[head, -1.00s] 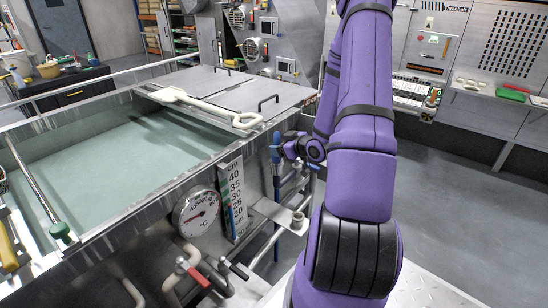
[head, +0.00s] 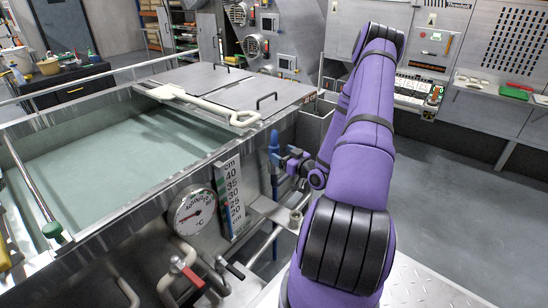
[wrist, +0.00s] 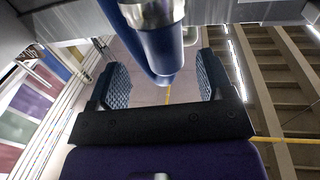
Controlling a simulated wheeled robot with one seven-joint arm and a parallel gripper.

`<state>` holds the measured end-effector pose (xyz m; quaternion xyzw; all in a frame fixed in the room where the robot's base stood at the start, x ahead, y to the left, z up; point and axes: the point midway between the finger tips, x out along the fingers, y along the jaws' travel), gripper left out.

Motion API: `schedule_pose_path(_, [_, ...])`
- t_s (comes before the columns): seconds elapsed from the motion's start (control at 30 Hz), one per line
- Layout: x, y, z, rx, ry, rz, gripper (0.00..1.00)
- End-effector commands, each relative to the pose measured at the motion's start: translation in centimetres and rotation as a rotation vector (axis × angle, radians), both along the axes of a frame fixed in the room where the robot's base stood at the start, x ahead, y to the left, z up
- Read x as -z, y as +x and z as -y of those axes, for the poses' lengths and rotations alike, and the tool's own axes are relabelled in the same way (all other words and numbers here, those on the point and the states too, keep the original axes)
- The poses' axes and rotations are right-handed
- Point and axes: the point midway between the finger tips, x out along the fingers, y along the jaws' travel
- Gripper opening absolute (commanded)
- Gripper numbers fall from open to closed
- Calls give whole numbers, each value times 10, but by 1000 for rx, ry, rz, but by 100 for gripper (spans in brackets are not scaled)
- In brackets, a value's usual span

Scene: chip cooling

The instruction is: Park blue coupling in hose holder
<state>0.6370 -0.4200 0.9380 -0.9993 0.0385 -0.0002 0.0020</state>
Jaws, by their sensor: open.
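The blue coupling (head: 274,153) stands upright against the side of the steel tank, with a blue hose (head: 264,246) running down below it. In the wrist view the blue coupling (wrist: 165,55) shows at top centre with a shiny metal collar above it. My gripper (head: 282,160) is just right of the coupling in the head view. In the wrist view my gripper (wrist: 162,82) is open, its padded fingers apart on either side of the coupling's lower end. Contact cannot be told. A steel bracket (head: 268,207) with a round metal fitting (head: 296,218) sits below; whether it is the hose holder is unclear.
The liquid-filled tank (head: 110,258) fills the left, with a dial gauge (head: 194,211), a level scale (head: 229,195) and a red-handled valve (head: 188,272) on its front. A white paddle (head: 205,104) lies across the tank lids. Open floor is at right.

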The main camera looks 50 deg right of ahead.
Motion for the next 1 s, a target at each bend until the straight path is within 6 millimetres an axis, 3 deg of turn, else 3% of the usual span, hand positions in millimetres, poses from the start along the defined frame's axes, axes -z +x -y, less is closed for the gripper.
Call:
schedule_pose_path(0.27, [-1,20,-1,-1,0,1,74])
schedule_pose_path(0.53, [-1,56,0,1,-1,1,74])
schedule_pose_path(0.77, [-2,59,0,1,0,-1,74])
schedule_pose_path(0.8, [-2,59,0,1,0,-1,71])
schedule_pose_path(1.0, [-2,59,0,1,0,-1,25])
